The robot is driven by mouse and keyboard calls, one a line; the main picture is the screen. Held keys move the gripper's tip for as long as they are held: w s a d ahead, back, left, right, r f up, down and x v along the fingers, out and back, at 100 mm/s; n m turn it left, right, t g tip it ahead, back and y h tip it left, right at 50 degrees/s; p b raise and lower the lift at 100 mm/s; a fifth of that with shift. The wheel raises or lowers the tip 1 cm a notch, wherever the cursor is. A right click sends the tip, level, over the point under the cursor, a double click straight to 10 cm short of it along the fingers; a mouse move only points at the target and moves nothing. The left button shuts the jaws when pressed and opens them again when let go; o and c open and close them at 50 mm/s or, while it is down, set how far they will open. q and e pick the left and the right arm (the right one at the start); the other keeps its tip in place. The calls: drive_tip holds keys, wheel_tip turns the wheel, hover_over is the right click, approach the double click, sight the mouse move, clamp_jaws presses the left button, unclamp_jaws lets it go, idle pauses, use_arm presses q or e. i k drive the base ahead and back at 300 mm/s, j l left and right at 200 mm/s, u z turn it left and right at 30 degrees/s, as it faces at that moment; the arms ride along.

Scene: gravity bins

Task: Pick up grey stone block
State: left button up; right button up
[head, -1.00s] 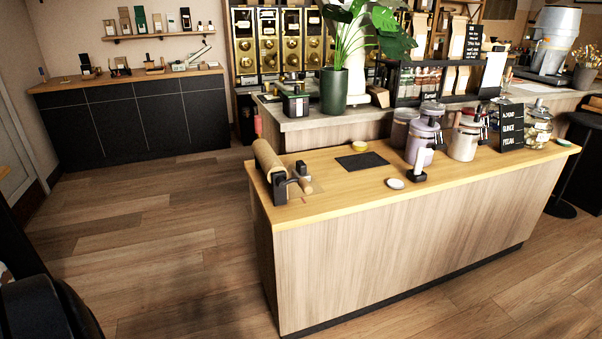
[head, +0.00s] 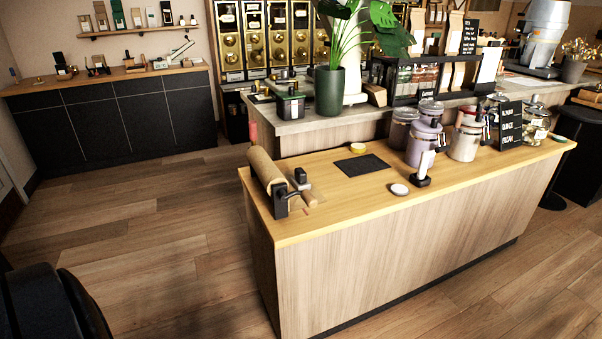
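I cannot make out a grey stone block for certain in the head view. A dark flat slab (head: 362,164) lies on the wooden counter (head: 330,207), but I cannot tell if it is stone or a mat. Neither of my grippers is in view. A rounded black shape at the lower left may be part of my own body.
The counter also carries a paper roll holder (head: 267,172), lidded canisters (head: 424,145), a black sign (head: 511,124) and a small dish (head: 399,189). A potted plant (head: 329,91) stands behind. Dark cabinets (head: 118,118) line the back left. Wooden floor (head: 140,225) is clear at left.

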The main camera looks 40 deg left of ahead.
sight(300, 182)
drive_tip(key=i+j+z, duration=0.1)
drive_tip(key=j+z, duration=0.35)
drive_tip(key=j, duration=1.7)
